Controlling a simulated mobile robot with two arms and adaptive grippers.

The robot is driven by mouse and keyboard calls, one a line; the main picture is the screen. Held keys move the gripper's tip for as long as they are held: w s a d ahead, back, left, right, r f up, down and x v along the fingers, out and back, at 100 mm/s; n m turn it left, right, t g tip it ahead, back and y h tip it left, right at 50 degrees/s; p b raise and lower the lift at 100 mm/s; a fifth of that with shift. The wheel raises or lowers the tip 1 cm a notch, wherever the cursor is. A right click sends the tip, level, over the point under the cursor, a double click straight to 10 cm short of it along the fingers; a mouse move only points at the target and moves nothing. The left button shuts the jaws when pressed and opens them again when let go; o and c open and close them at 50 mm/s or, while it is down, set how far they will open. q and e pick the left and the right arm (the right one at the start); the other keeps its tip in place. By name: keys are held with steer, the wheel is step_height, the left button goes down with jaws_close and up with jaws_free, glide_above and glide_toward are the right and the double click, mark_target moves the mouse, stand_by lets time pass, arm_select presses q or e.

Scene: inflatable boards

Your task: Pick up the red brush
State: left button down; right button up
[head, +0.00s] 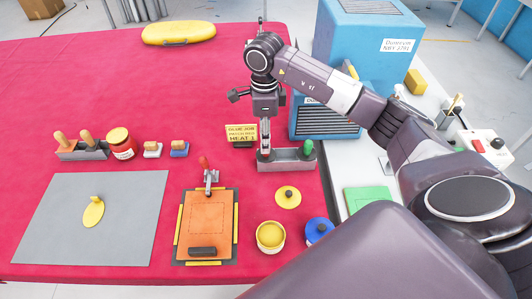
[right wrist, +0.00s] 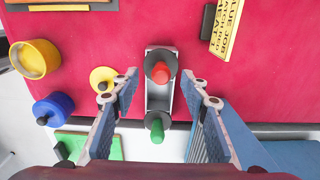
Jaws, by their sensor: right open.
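The red brush (right wrist: 160,73) stands in a grey holder (right wrist: 158,101), seen from above with a dark round collar around its red handle. The green brush (right wrist: 157,128) stands at the holder's other end. In the head view the holder (head: 285,165) is near the table's right edge with the green brush (head: 308,148) visible; my gripper hides the red brush. My right gripper (head: 265,149) points down over the holder's left end. In the right wrist view its open fingers (right wrist: 160,77) are on either side of the red handle, apparently without touching it. My left gripper is not in view.
A yellow sign (head: 241,134) stands just left of the holder. A blue box with a grille (head: 322,121) is close on the right. A yellow tub (head: 270,236), a blue tub (head: 319,231) and an orange clamped board (head: 207,226) are in front.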

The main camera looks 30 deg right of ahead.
steer(key=f+p, duration=0.2)
steer(key=f, duration=0.2)
steer(key=shift+d+f, duration=0.15)
steer(key=shift+d, duration=0.05)
steer(key=shift+f, duration=0.35)
steer(key=shift+c, duration=0.3)
jaws_close()
